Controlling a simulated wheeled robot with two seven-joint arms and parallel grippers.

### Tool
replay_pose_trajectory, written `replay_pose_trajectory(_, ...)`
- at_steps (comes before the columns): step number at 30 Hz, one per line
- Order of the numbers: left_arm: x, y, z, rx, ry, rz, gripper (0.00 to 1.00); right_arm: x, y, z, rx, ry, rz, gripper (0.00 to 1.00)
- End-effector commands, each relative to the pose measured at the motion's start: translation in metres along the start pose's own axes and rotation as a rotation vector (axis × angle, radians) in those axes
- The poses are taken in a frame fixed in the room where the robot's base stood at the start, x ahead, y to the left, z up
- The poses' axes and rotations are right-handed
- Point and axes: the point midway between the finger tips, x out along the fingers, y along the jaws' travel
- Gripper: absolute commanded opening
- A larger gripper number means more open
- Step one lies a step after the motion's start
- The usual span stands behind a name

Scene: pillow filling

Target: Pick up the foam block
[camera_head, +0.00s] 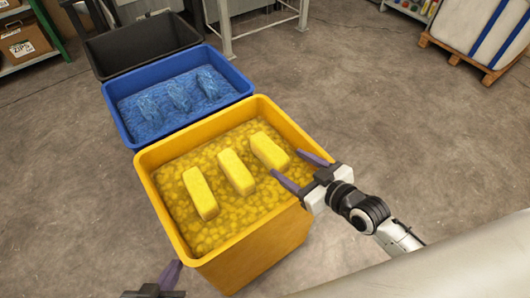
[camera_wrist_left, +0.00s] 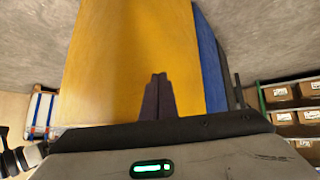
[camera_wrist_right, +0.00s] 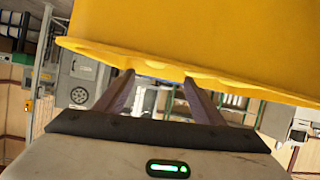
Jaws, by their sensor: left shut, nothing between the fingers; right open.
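Three yellow foam blocks lie on yellow foam pieces in the yellow bin (camera_head: 272,254): a left block (camera_head: 200,193), a middle block (camera_head: 236,172) and a right block (camera_head: 269,151). My right gripper (camera_head: 285,163) is open and empty at the bin's right rim, its fingertips near the right block in the head view. The right wrist view shows these fingers (camera_wrist_right: 158,77) by the bin's rim (camera_wrist_right: 150,62), with no block in sight. My left gripper (camera_head: 173,268) is low at the bin's front left corner. In the left wrist view its fingers (camera_wrist_left: 158,80) are shut and empty, facing the bin's outer wall (camera_wrist_left: 125,60).
A blue bin (camera_head: 240,80) with blue filling and several blue pieces stands behind the yellow bin. A dark grey bin (camera_head: 150,45) is behind that. Shelves with cardboard boxes (camera_head: 22,40) are at far left, and a wooden pallet (camera_head: 470,60) is at far right. The floor on the right is clear.

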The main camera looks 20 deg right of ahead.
Motion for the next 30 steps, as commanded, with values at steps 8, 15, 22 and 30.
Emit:
replay_pose_trajectory(8,0.004,0.004,0.022,-0.005,-0.025,0.009,0.0,0.038,0.004,0.001,-0.009,0.016,0.001,0.62)
replay_pose_trajectory(15,0.006,0.003,0.026,-0.004,-0.026,0.009,0.0,0.059,0.004,0.001,-0.008,0.013,0.0,0.62)
replay_pose_trajectory(22,0.013,0.002,0.031,-0.005,-0.018,0.011,0.0,0.092,0.007,0.002,-0.008,0.015,0.001,0.62)
replay_pose_trajectory(30,0.013,0.001,0.026,-0.005,-0.004,0.011,0.0,0.109,0.007,0.001,-0.009,0.012,0.0,0.62)
